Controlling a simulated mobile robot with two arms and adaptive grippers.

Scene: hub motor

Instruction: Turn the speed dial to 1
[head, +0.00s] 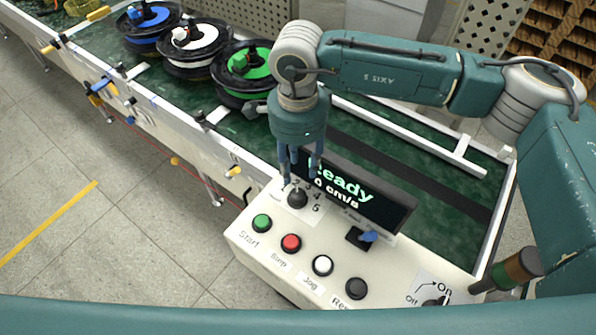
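The speed dial (298,199) is a small dark knob on the white control panel (262,283), with a number scale beside it; 4 and 5 are readable. The direction of its pointer is too small to tell. My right gripper (302,178) points down just above the dial, its fingers spread apart. I cannot tell whether the fingertips touch the knob. The fingers cover part of the scale and the left end of the display (352,192), which reads "Ready" and "0 cm/s". My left gripper is not in view.
Green, red, white and black buttons line the panel's front. A blue-handled control (366,237), an Off/On switch (436,301) and a signal lamp (515,268) are to the right. Blue, white and green spools (245,65) stand on the green conveyor (160,80) behind.

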